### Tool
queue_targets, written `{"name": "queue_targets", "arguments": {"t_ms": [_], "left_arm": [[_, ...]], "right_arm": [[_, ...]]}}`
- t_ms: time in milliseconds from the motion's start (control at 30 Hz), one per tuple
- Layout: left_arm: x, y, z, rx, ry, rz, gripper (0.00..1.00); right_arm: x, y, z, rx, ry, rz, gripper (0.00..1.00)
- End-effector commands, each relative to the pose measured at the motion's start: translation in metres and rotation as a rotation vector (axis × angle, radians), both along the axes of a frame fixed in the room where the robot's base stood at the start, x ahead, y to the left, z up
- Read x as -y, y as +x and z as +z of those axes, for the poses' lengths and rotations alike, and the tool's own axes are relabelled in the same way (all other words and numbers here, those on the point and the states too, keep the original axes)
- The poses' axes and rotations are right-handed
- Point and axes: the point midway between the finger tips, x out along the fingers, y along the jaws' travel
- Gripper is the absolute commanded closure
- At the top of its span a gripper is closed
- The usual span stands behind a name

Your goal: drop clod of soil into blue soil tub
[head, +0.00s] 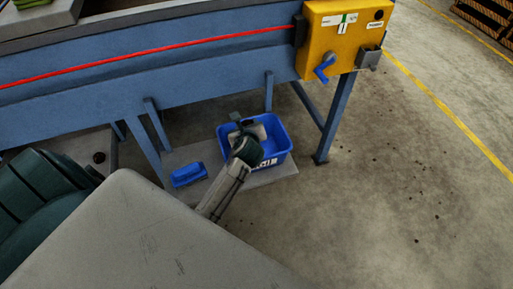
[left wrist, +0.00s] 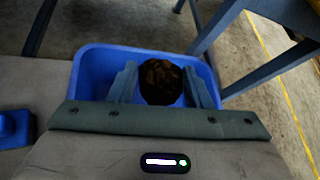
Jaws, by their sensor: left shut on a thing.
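The blue soil tub (head: 281,150) stands on a low grey board under the grader, and it also fills the upper middle of the left wrist view (left wrist: 92,62). My left gripper (head: 240,122) is over the tub. In the left wrist view its two fingers (left wrist: 162,86) are shut on a dark brown clod of soil (left wrist: 161,80). The clod shows against the tub's blue inside; its exact height over the floor of the tub cannot be told. In the head view the clod is hidden by my gripper. My right gripper is not in view.
A blue brush-like object (head: 189,174) lies on the grey board (head: 268,182) left of the tub. Blue grader legs (head: 335,120) stand close behind and beside the tub. A yellow control box (head: 345,38) hangs above. The concrete floor at right is open, with scattered crumbs.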

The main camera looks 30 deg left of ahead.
Motion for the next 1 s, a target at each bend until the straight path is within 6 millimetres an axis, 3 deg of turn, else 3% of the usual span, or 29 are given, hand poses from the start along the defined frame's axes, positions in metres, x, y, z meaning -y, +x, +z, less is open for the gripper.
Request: {"name": "queue_targets", "arguments": {"t_ms": [267,300,400,767,1000], "left_arm": [[0.0,0.0,0.0,0.001,0.001,0.0,0.8],[0.0,0.0,0.0,0.001,0.001,0.0,0.48],[0.0,0.0,0.0,0.001,0.001,0.0,0.3],[0.003,-0.004,0.002,-0.001,-0.001,0.0,0.3],[0.025,-0.035,0.021,0.0,-0.004,0.0,0.3]], "right_arm": [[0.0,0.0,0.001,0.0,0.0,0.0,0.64],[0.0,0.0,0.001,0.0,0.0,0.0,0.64],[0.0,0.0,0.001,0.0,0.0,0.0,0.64],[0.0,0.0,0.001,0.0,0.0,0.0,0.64],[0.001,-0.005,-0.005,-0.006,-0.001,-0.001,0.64]]}}
